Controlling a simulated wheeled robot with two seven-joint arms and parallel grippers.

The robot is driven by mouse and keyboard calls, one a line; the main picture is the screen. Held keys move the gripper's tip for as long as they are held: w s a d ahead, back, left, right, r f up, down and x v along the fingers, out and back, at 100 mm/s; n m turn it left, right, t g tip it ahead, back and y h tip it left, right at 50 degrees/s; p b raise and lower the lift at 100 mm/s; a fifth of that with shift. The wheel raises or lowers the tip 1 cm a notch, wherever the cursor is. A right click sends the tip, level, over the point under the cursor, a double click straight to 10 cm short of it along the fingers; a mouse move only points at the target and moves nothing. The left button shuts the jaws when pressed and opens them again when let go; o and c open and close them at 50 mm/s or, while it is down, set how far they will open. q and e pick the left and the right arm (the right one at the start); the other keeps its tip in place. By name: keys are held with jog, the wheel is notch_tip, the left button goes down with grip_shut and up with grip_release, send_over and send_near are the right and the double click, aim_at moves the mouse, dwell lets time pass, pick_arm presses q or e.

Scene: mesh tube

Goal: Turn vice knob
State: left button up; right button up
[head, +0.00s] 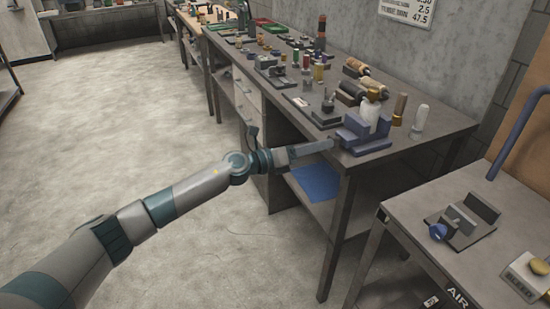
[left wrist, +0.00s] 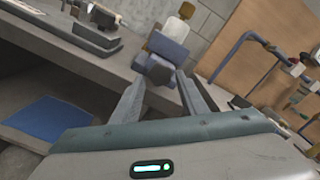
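A blue-purple vice (head: 368,140) stands at the front corner of the workbench, with a white cylinder (head: 369,116) upright between its jaws. In the left wrist view the vice (left wrist: 167,48) is just beyond my fingertips. A darker blue part at its near end, seemingly the knob (left wrist: 159,74), shows between the fingers; I cannot tell whether they touch it. My left gripper (head: 330,145) reaches the vice's near side from the left. In the left wrist view its two fingers (left wrist: 160,80) are apart, with a gap between them. My right gripper is not in view.
The workbench (head: 440,133) carries spools, bottles and small tools behind the vice. A cart (head: 400,208) at right holds a grey vice-like block (head: 468,221) with a blue knob (head: 437,231). A blue sheet (head: 316,182) lies on the shelf below. The floor (head: 140,130) at left is clear.

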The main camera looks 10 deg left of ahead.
pick_arm(q)
jog(key=b+v, duration=0.1)
jog(key=v, duration=1.3)
jog(key=shift+a+b, duration=0.2)
jog(key=shift+b, duration=0.2)
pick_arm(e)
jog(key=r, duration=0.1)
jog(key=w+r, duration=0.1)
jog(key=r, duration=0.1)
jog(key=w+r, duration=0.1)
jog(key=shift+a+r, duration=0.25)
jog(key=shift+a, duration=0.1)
pick_arm(q)
jog(key=shift+s, duration=0.15)
